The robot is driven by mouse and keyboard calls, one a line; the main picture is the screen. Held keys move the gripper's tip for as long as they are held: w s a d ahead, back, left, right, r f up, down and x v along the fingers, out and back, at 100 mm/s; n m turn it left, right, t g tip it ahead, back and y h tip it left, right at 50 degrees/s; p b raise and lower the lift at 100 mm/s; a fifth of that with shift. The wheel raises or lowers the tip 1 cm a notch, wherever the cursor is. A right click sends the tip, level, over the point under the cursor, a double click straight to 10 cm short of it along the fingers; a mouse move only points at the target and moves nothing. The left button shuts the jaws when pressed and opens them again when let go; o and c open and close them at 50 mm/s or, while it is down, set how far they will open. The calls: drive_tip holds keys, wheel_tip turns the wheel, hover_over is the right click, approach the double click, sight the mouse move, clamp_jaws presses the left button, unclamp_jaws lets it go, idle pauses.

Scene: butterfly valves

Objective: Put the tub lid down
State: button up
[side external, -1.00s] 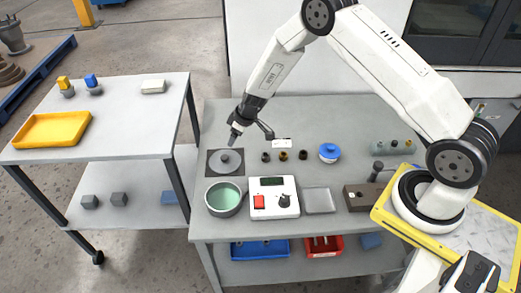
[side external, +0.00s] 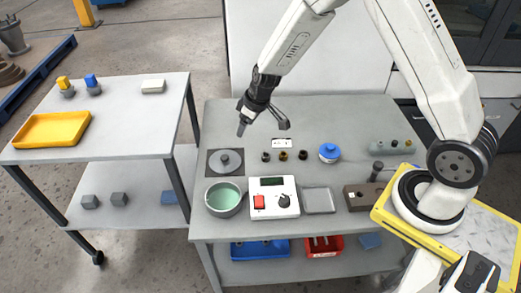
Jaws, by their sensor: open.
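The tub lid (side external: 226,161), a grey disc with a dark knob, lies flat on a dark square mat (side external: 213,171) at the left of the workbench. The tub (side external: 223,198), a grey round pot, stands open just in front of it, with pale green contents showing. My gripper (side external: 262,127) is open and empty in the air above and to the right of the lid, apart from it.
A white control box (side external: 274,197) with a red switch and dark knob stands right of the tub. Behind it are several small dark fittings (side external: 284,156) and a blue-topped part (side external: 329,152). A grey tray (side external: 318,200) lies further right. The rear of the bench (side external: 330,115) is clear.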

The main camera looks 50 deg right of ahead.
drive_tip(key=s+r+m, duration=0.1)
drive_tip(key=s+r, duration=0.2)
drive_tip(key=s, duration=0.3)
drive_tip(key=s+r+m+h, duration=0.1)
drive_tip(key=s+r, duration=0.2)
drive_tip(key=s, duration=0.4)
drive_tip(key=s+r+m+g, duration=0.1)
drive_tip(key=s+r, duration=0.2)
drive_tip(key=s, duration=0.3)
drive_tip(key=shift+s+a, duration=0.35)
drive_tip(key=shift+s, duration=0.05)
